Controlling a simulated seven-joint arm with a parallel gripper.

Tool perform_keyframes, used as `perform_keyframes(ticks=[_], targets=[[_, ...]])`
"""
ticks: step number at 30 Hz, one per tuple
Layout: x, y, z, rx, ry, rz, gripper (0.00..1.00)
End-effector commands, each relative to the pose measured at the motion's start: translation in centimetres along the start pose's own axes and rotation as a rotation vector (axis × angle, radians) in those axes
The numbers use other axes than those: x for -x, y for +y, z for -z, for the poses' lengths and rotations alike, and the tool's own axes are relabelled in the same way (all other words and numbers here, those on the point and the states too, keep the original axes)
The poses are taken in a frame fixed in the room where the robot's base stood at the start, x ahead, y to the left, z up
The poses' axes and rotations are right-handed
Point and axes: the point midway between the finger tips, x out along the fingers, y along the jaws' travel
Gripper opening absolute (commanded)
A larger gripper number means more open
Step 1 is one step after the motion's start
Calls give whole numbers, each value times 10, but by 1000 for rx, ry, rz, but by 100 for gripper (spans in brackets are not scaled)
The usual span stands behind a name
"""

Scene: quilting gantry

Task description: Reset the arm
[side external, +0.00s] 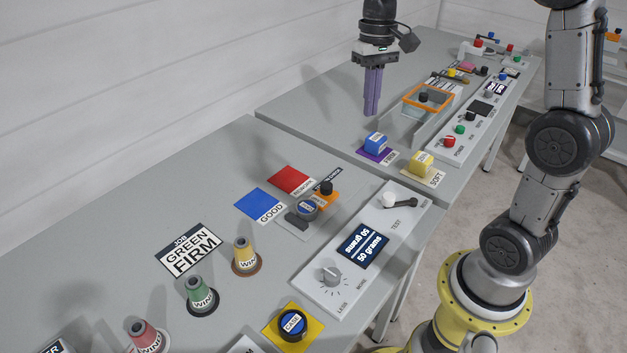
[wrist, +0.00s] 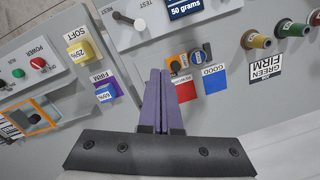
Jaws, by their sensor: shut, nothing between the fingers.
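My gripper (side external: 373,91) has purple fingers that are pressed together, with nothing between them. It hangs pointing down, in the air above the far part of the grey table, behind the blue block on the purple FIRM pad. In the wrist view its closed fingers (wrist: 163,88) show in the middle, over the table. No object is in contact with the fingers in either view. My arm rises from a yellow base at the right of the side external view.
Below are a blue block (side external: 375,143) and a yellow block (side external: 421,163) on pads, and an orange-rimmed bin (side external: 428,100). Green (side external: 200,294), yellow (side external: 245,256) and red (side external: 147,335) cones stand nearer. A panel (side external: 333,303) reads 50 grams. The air around my gripper is clear.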

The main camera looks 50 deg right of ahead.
Motion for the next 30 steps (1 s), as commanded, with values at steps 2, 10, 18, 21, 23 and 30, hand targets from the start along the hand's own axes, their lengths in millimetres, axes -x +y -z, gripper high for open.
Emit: perform_keyframes(ticks=[2,10,18,21,23,30], targets=[[19,-12,-30,60,77,4,0],[40,-26,-125,242,314,30,0],[8,-15,-194,394,513,63,0],[-9,-10,-201,416,539,59,0],[-18,-9,-201,423,536,54,0],[-18,-10,-196,438,559,52,0]])
